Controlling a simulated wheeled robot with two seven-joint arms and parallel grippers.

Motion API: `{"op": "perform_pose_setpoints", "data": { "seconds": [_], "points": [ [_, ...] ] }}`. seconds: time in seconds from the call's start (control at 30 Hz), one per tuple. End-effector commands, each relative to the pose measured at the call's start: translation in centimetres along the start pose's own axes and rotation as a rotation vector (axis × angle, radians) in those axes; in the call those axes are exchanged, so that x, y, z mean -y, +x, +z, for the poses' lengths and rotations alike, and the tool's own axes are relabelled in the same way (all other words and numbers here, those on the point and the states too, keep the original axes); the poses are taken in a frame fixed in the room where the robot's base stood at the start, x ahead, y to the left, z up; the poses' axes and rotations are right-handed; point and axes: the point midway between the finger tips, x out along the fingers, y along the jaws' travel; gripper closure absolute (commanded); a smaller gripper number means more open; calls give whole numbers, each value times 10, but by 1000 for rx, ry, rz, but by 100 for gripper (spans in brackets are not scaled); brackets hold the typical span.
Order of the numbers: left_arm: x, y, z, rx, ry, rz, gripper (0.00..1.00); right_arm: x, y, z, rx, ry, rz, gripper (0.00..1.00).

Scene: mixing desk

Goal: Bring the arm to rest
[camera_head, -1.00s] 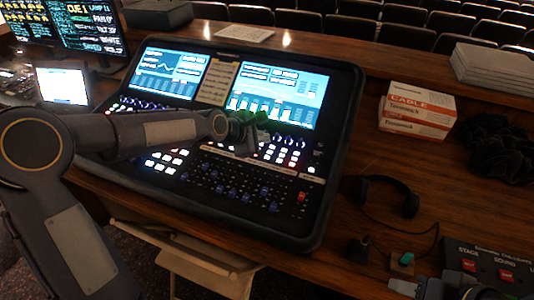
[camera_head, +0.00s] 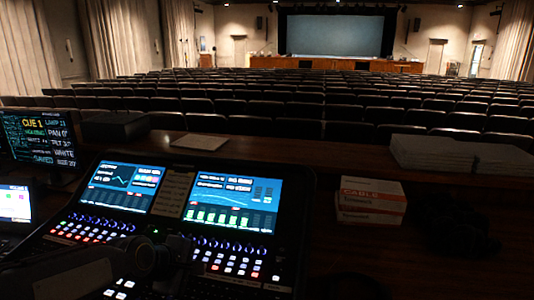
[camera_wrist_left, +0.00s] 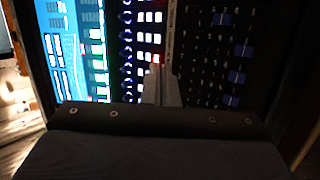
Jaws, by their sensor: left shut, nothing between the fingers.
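My left arm reaches in from the lower left of the head view, dark against the mixing desk (camera_head: 282,235). My left gripper (camera_head: 182,248) is over the lower part of the desk, among its lit buttons. In the left wrist view the gripper's fingers (camera_wrist_left: 163,85) are together and empty, in front of the desk's buttons and faders. I cannot tell whether the fingertips touch the desk surface. My right gripper does not show.
A cable box (camera_head: 371,200) stands right of the desk, with stacked papers (camera_head: 430,153) behind it. A dark bundle (camera_head: 455,228) lies further right. A monitor (camera_head: 40,138) and a lit screen (camera_head: 15,204) are at the left. Rows of seats fill the hall beyond.

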Motion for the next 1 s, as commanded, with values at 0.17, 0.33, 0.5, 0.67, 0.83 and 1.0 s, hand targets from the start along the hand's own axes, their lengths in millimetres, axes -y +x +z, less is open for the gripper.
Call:
{"op": "perform_pose_setpoints", "data": {
  "seconds": [0.17,0.33,0.5,0.67,0.83,1.0],
  "points": [
    [74,-84,7,-44,432,-102,100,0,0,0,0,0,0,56],
    [148,-133,26,9,776,-156,100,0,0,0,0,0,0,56],
    [196,-151,46,79,1002,-153,100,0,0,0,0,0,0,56],
    [212,-155,54,109,1087,-143,100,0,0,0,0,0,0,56],
    [213,-155,55,112,1093,-143,100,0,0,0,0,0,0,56],
    [213,-155,54,111,1092,-143,100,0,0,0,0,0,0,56]
  ]
}}
